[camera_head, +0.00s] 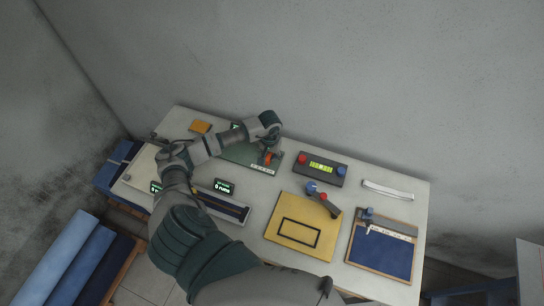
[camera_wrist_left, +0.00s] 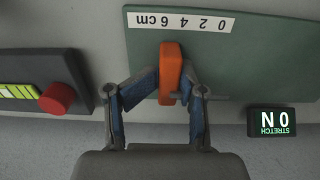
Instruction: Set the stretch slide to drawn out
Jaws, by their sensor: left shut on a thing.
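The stretch slide has an orange handle (camera_wrist_left: 170,73) on a dark green panel (camera_wrist_left: 238,62), with a white centimetre scale (camera_wrist_left: 182,22) beside it. In the left wrist view the scale is upside down and the handle stands below its left part, towards the "cm" end. My left gripper (camera_wrist_left: 159,100) is shut on the handle, a finger on each side. In the head view my left gripper (camera_head: 268,145) is at the green panel (camera_head: 243,154), and the orange handle (camera_head: 267,158) shows under it. A small lit display (camera_wrist_left: 271,122) marked STRETCH shows upside down. My right gripper is not in view.
A control box (camera_head: 322,168) with red and blue buttons stands right of the panel. A yellow board (camera_head: 278,239) and a blue board (camera_head: 382,255) lie nearer the front. A dark tray (camera_head: 226,207) lies below my forearm. A white strip (camera_head: 388,190) lies at right.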

